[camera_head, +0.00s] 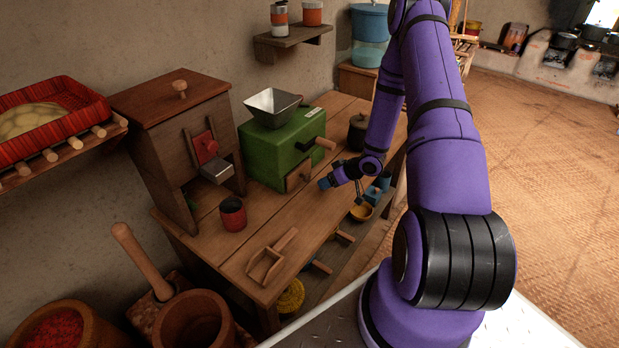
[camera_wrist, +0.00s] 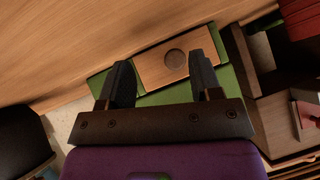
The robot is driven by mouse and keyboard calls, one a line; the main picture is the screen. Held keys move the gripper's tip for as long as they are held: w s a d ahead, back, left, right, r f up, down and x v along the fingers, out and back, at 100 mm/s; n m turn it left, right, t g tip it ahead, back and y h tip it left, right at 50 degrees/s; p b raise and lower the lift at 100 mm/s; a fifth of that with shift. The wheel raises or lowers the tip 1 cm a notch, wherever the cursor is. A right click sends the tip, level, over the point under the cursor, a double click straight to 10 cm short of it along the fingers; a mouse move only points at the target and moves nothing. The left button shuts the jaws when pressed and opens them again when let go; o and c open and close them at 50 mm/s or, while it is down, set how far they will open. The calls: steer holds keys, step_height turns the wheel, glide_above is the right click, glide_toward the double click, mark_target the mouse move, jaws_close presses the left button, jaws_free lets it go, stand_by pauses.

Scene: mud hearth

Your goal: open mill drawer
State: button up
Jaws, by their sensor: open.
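The mill (camera_head: 268,150) is a green box with a metal hopper (camera_head: 272,106) on top and a wooden crank handle (camera_head: 325,143) on its side. Its small wooden drawer (camera_head: 291,184) is low on the front; it appears shut, flush with the green face. In the wrist view the drawer front (camera_wrist: 152,66) shows a round knob (camera_wrist: 175,57). My gripper (camera_head: 325,183) is just in front of the drawer, low over the table. Its two fingers (camera_wrist: 161,68) are apart, one towards each end of the drawer front. The knob lies between them, and nothing is gripped.
The mill stands on a wooden table (camera_head: 235,250). A wooden cabinet (camera_head: 165,125) and a red tin (camera_head: 233,215) are to its left. A dark pot (camera_head: 357,130) stands to the right. The table before the mill is clear.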

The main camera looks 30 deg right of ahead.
mark_target(309, 177)
steer(key=w+a, duration=0.1)
steer(key=w, duration=0.1)
steer(key=w+a, duration=0.2)
steer(key=shift+w+a, duration=0.1)
steer(key=shift+w, duration=0.25)
steer(key=shift+w+a, duration=0.2)
steer(key=shift+w, duration=0.1)
steer(key=shift+w+a+f, duration=0.15)
steer(key=shift+w+f, duration=0.1)
steer(key=shift+f, duration=0.15)
